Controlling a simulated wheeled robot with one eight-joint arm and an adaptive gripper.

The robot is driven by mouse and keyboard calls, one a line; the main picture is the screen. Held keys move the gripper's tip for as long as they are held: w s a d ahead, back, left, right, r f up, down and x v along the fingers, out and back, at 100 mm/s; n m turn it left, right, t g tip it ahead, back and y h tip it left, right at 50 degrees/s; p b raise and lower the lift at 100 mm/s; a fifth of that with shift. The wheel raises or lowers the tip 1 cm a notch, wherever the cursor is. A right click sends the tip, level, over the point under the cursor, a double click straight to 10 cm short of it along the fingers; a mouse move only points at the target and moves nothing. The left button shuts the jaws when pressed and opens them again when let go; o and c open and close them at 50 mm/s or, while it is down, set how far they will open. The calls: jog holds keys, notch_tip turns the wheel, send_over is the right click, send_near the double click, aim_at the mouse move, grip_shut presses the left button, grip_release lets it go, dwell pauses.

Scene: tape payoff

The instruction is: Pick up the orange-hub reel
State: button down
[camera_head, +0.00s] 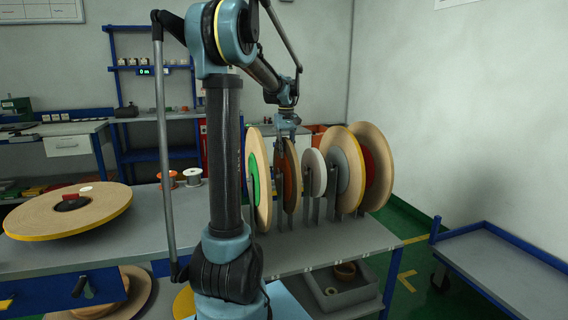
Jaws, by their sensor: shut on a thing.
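The orange-hub reel (290,185) stands upright in the rack, second from the left, with a brown-orange face seen nearly edge-on. My gripper (287,137) is above it, with its fingers shut on the reel's top rim. The fingertips are small and partly lost against the reel. The reel's lower edge is still down among the grey rack posts (282,217); I cannot tell whether it rests on them.
A large green-hub reel (262,170) stands close on the left. A light grey reel (313,172) and larger tan reels (378,170) stand on the right. A big reel (105,215) lies flat at left. A blue-framed cart (500,265) stands right.

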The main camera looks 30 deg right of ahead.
notch_tip(320, 180, up, 28)
dwell(0.7)
jog(key=shift+f, duration=0.1)
